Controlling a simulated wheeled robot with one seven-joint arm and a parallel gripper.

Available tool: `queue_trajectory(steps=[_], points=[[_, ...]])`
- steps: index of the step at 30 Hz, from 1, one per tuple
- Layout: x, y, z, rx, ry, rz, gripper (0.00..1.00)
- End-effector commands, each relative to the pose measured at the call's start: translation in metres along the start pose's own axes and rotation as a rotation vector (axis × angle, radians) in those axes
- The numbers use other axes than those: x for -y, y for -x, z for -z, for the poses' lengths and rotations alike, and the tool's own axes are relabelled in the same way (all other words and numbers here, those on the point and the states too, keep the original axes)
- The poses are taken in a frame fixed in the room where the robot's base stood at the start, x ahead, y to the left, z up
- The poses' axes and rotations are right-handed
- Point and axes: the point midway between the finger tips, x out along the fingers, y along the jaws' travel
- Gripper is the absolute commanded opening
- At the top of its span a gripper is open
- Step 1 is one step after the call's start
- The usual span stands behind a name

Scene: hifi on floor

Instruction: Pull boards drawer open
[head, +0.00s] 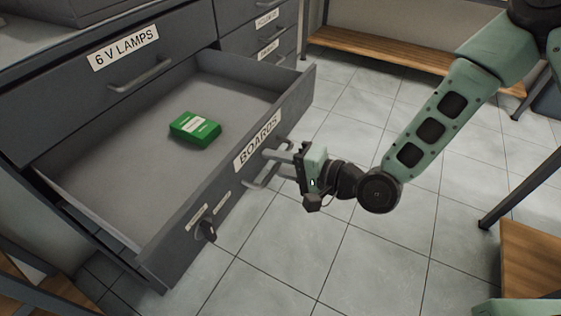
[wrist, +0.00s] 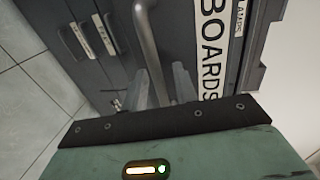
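The BOARDS drawer (head: 178,232) is pulled well out of the grey cabinet, and its inside shows. Its front carries a white BOARDS label (head: 257,138), which also shows in the wrist view (wrist: 211,50). The drawer's metal bar handle (wrist: 147,40) runs between the two fingers of my gripper (wrist: 161,82). My gripper (head: 268,160) is at the drawer front in the head view, with its fingers around the handle and seemingly shut on it. The fingers partly hide the contact.
A green box (head: 195,129) lies inside the drawer. The 6 V LAMPS drawer (head: 60,88) above is shut. A small dark knob (head: 208,231) sticks out of the BOARDS drawer front. Tiled floor (head: 330,255) in front is clear; a wooden shelf (head: 385,55) stands behind.

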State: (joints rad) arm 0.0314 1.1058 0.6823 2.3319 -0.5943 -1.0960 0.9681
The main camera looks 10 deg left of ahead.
Motion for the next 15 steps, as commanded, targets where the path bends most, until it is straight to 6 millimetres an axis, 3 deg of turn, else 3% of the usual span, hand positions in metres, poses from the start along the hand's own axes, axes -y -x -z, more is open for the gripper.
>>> queue_trajectory(steps=[8, 15], points=[[0.000, 0.004, 0.000, 0.000, -0.001, -0.001, 0.29], [0.000, 0.042, 0.002, -0.003, -0.003, -0.004, 0.29]])
